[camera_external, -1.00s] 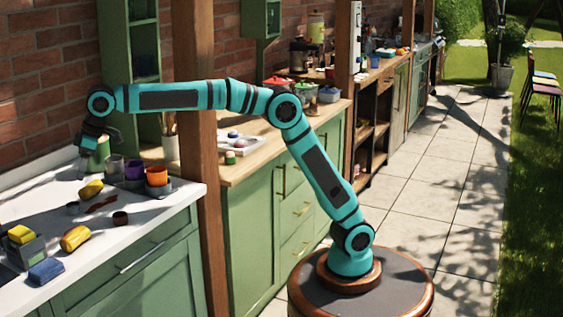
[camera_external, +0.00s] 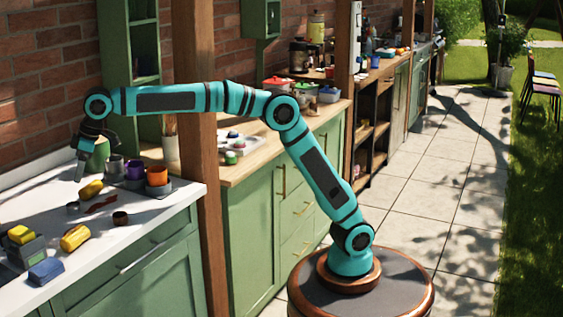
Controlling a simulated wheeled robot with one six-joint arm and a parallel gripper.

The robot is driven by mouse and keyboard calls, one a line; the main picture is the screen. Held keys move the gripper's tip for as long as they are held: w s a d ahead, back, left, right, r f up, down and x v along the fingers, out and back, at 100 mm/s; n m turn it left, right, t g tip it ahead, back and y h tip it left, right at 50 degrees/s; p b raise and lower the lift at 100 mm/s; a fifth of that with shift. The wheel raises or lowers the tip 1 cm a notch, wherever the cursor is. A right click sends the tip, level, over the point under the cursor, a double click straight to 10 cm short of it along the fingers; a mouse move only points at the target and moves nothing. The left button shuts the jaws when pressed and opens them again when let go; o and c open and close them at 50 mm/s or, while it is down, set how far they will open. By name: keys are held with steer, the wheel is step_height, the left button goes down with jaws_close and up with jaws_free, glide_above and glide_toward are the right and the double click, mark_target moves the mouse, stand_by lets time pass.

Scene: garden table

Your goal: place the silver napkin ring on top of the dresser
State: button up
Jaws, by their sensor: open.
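My gripper (camera_external: 82,172) is open and points down over the white worktop at the left, behind the yellow item. A small dark-grey ring-shaped thing (camera_external: 72,207) lies on the worktop in front of it and may be the silver napkin ring; its colour is hard to tell. A brown ring (camera_external: 120,218) lies to its right. Nothing shows between my fingers. I cannot tell for certain which furniture is the dresser; a green cabinet with a white top (camera_external: 150,222) stands below my gripper, and a green cabinet with a wooden top (camera_external: 255,212) stands right of the post.
Grey, purple and orange cups (camera_external: 157,176) stand close right of my gripper. Yellow items (camera_external: 75,238), a blue block (camera_external: 45,271) and a dark red piece (camera_external: 101,204) lie on the worktop. A wooden post (camera_external: 197,150) and a green shelf (camera_external: 130,75) stand nearby.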

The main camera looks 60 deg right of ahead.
glide_above(79, 204)
step_height(79, 204, down, 6)
steer(key=shift+d+x, duration=0.25)
steer(key=shift+x, duration=1.05)
steer(key=shift+d+x, duration=0.2)
steer(key=shift+x, duration=1.1)
steer(key=shift+w+f, duration=0.1)
steer(key=c, duration=1.1)
steer(key=shift+c, duration=0.2)
